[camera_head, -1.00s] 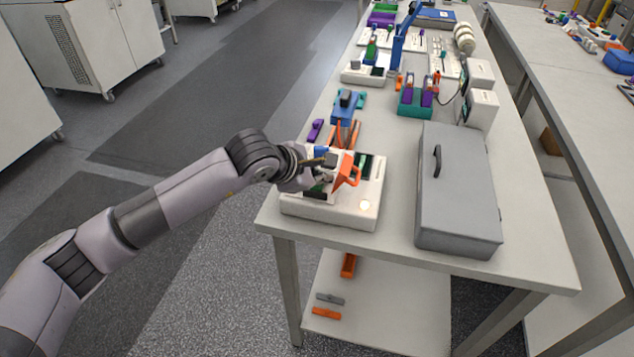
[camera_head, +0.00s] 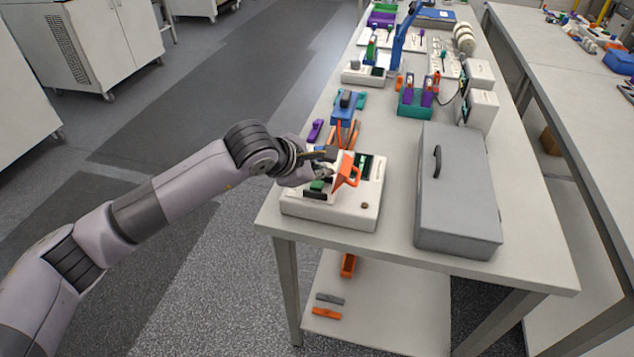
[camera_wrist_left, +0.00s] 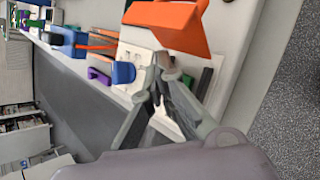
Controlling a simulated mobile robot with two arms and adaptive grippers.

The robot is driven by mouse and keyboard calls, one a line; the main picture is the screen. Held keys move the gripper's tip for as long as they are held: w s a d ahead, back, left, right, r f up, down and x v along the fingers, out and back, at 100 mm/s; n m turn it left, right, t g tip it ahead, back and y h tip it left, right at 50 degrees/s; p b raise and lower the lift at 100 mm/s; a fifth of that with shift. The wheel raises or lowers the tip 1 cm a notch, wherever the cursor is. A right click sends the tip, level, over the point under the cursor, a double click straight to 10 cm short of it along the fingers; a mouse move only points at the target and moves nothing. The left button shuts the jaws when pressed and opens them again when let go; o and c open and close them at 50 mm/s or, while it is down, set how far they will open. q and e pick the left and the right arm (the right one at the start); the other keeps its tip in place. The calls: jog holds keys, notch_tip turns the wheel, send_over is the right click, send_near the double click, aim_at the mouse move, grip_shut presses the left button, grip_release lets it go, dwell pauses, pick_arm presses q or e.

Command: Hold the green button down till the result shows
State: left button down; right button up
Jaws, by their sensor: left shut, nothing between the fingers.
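The white cycler box (camera_head: 345,212) sits at the near left end of the bench. An orange angled part (camera_head: 347,172) stands on it and shows large in the left wrist view (camera_wrist_left: 170,22). A green patch (camera_head: 317,186) shows on the box's top left; I cannot tell whether it is the button. A dark panel (camera_head: 378,170) lies at the box's right; no readable result shows. A small round brownish lamp (camera_head: 364,205) at the front right is unlit. My left gripper (camera_wrist_left: 162,62) is shut and empty, close over the box beside the orange part; contact is unclear.
A grey lidded case (camera_head: 455,205) with a black handle stands right of the box. Behind the box are a blue holder (camera_head: 345,108) and a purple piece (camera_head: 315,130). A teal rack (camera_head: 415,103) stands farther back. The floor on the left is open.

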aim_at(319, 186)
pick_arm(q)
jog(key=shift+r, duration=0.15)
jog(key=shift+r+p, duration=0.8)
jog(key=shift+r, duration=1.6)
